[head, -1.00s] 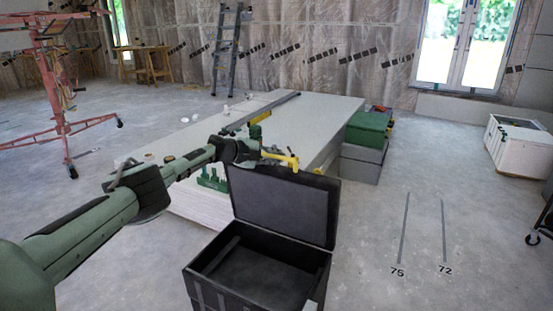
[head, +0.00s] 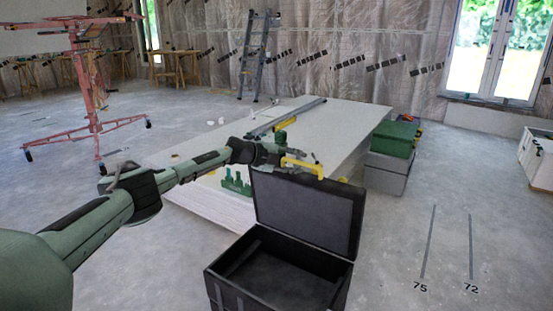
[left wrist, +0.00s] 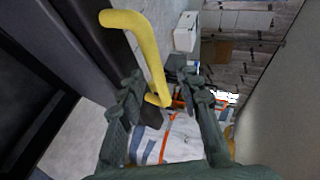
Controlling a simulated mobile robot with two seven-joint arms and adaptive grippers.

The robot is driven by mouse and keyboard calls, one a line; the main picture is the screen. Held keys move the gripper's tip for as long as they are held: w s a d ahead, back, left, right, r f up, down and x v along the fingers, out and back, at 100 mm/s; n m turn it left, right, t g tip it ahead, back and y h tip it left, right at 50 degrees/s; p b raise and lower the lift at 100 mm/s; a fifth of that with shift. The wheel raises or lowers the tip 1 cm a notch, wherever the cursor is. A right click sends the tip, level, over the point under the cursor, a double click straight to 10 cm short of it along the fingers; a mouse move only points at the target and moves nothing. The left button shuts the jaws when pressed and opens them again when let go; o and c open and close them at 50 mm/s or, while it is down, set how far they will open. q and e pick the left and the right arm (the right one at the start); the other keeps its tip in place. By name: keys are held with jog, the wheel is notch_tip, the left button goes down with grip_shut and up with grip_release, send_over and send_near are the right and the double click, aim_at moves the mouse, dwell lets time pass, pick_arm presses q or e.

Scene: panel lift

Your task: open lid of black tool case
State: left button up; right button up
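The black tool case (head: 222,281) stands on the floor at the bottom centre of the head view. Its lid (head: 310,212) is raised, about upright, and the dark inside is visible and looks empty. A yellow handle (head: 302,165) is on the lid's top edge. My left gripper (head: 279,158) is at that edge, beside the handle. In the left wrist view the left gripper (left wrist: 165,92) has its fingers apart. The lower end of the yellow handle (left wrist: 148,55) shows between them; I cannot tell whether they touch it. My right gripper is not in view.
A low stack of pale panels (head: 330,115) lies behind the case. Green and grey boxes (head: 392,155) stand at its right end. A red panel lift (head: 90,95) is at the left and a ladder (head: 257,55) at the back.

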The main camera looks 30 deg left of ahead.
pick_arm(q)
jog(key=v, duration=0.9)
jog(key=shift+r, duration=0.15)
jog(key=s+d+f+n+t+y, duration=0.15)
jog(key=d+f+n, duration=0.35)
jog(key=d, duration=0.5)
jog(key=s+d+f+n+t, duration=0.2)
jog(key=s+d+f+n, duration=0.1)
jog(key=d+f, duration=0.6)
jog(key=s+f+n+g+y, duration=0.2)
jog(key=s+f+n+g, duration=0.2)
jog(key=s, duration=0.9)
jog(key=s+a+f+n+g+y, duration=0.1)
jog(key=s+f+n+g, duration=0.3)
jog(key=s+f, duration=0.6)
jog(key=s+a+f+n+g+y+p, duration=0.1)
jog(key=s+f+n+g+y, duration=0.2)
jog(key=s, duration=1.5)
notch_tip(320, 180, down, 4)
jog(key=shift+a+f+n+g, duration=0.1)
jog(key=shift+a+n+g, duration=0.25)
jog(key=shift+g, duration=0.5)
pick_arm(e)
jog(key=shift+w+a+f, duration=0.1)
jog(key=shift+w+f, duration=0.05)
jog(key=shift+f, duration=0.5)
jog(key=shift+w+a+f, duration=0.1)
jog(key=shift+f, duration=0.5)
